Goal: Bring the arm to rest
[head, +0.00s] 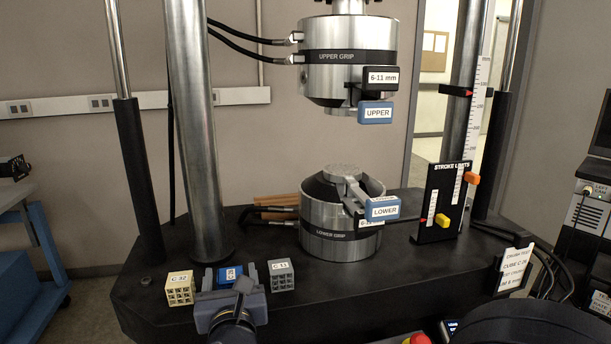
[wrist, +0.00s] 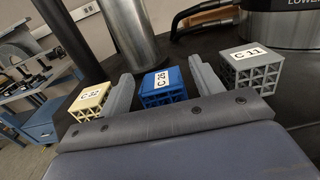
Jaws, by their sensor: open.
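My gripper (head: 230,274) is low at the front of the black machine table, pointing away from the camera. Its jaws (wrist: 160,72) are open, one grey finger on each side of the blue lattice cube labelled C 26 (wrist: 162,92). Gaps show between the cube and both fingers in the wrist view. The cube sits on the table, and my gripper partly hides it in the head view (head: 229,274). A cream cube labelled C 32 (head: 180,290) stands to the left, and a grey cube labelled C 11 (head: 281,276) to the right.
Behind stand the lower grip (head: 328,247) and the upper grip (head: 345,85), with open space between them. A thick steel column (head: 198,130) rises behind the cubes. The stroke limits panel (head: 433,222) stands at right. A red knob (head: 417,339) shows at the front edge.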

